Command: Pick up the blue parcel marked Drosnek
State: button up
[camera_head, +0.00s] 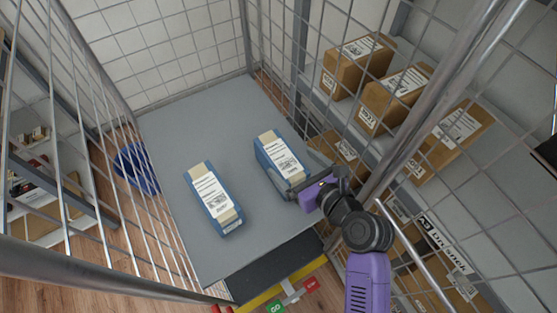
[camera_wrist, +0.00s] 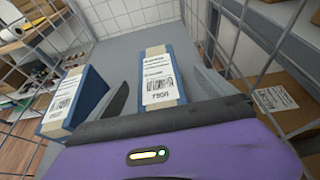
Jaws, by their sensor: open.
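Two blue parcels with pale tape and white labels lie on a grey platform (camera_head: 240,115). The right parcel (camera_head: 276,153) is in line with my gripper (camera_head: 290,172); the left parcel (camera_head: 212,195) lies apart from it. The wrist view shows the right parcel (camera_wrist: 162,76) between the two open fingers of my gripper (camera_wrist: 162,82), its near end close to the palm. I cannot tell whether the fingers touch it. The left parcel (camera_wrist: 75,98) is outside the left finger. The names on both labels are too small to read.
Wire mesh walls surround the platform. On the right, a shelf holds several brown parcels (camera_head: 358,65), close to my arm behind a metal post (camera_head: 425,110). A blue basket (camera_head: 137,168) stands on the floor at left. Bare platform lies beyond the parcels.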

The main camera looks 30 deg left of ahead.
aim_at(281, 155)
jog(key=x, duration=0.6)
jog(key=shift+a+f, duration=0.35)
jog(key=shift+c, duration=0.4)
jog(key=shift+r, duration=0.1)
grip_shut()
